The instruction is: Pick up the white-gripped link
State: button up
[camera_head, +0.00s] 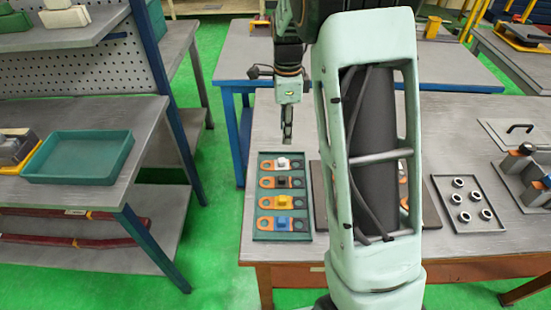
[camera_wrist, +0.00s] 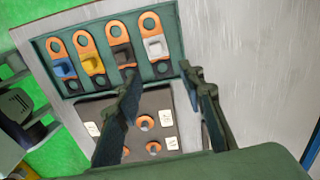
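The white-gripped link (camera_head: 283,163) is an orange link with a white block, lying in the far row of a dark green tray (camera_head: 262,239). In the wrist view the white-gripped link (camera_wrist: 155,45) is the rightmost one in the tray (camera_wrist: 172,20). My gripper (camera_head: 287,138) is above the table near the tray's far end, pointing down. In the wrist view my gripper (camera_wrist: 160,70) is open and empty, its two fingers apart. The white block appears between the fingertip directions, a little ahead of them. The gripper is not touching the link.
Links with black (camera_wrist: 121,54), yellow (camera_wrist: 93,63) and blue (camera_wrist: 65,67) blocks lie beside it. A dark plate (camera_wrist: 110,110) with orange-ringed holes and white labels adjoins the tray. A plate with several metal rings (camera_head: 470,222) lies right. Bare tabletop (camera_wrist: 245,60) lies right of the tray in the wrist view.

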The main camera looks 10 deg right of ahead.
send_over(282, 160)
jog(key=f, duration=0.5)
jog(key=shift+w+d+f, duration=0.2)
jog(key=shift+w+f, duration=0.1)
jog(key=shift+f, duration=0.05)
jog(key=f, duration=0.3)
jog(key=f+p, duration=0.1)
jog(key=f, duration=0.1)
jog(key=shift+s+a+f, duration=0.2)
jog(key=shift+s+f, duration=0.05)
jog(key=shift+f, duration=0.1)
grip_shut()
